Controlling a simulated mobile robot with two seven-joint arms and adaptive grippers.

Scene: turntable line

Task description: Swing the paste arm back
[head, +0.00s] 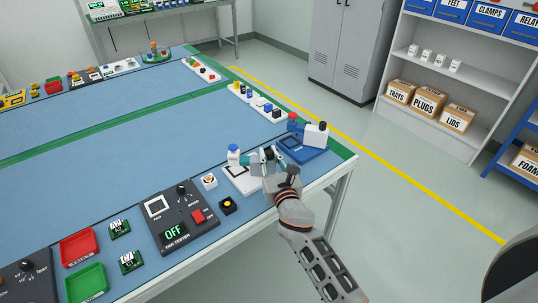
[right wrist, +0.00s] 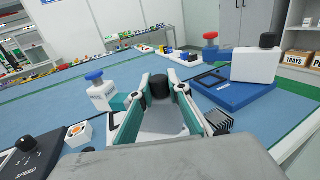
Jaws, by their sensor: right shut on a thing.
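My right gripper (head: 268,155) is over the white station at the table's front right edge. In the right wrist view its fingers (right wrist: 160,88) are closed around an upright black knob (right wrist: 160,82), which I take to be the paste arm's handle. The station's white post with a blue cap (head: 234,155) stands just left of the gripper; it also shows in the right wrist view (right wrist: 100,92). A teal piece beside the post runs towards the gripper. The fingers hide most of the arm. The station's white base plate (head: 240,184) shows below. My left gripper is out of view.
A blue station (head: 305,153) with a red knob and a white block stands close right of my gripper. A small white box (head: 209,181), a yellow button box (head: 228,205) and the grey fan tester (head: 180,218) are to the left.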

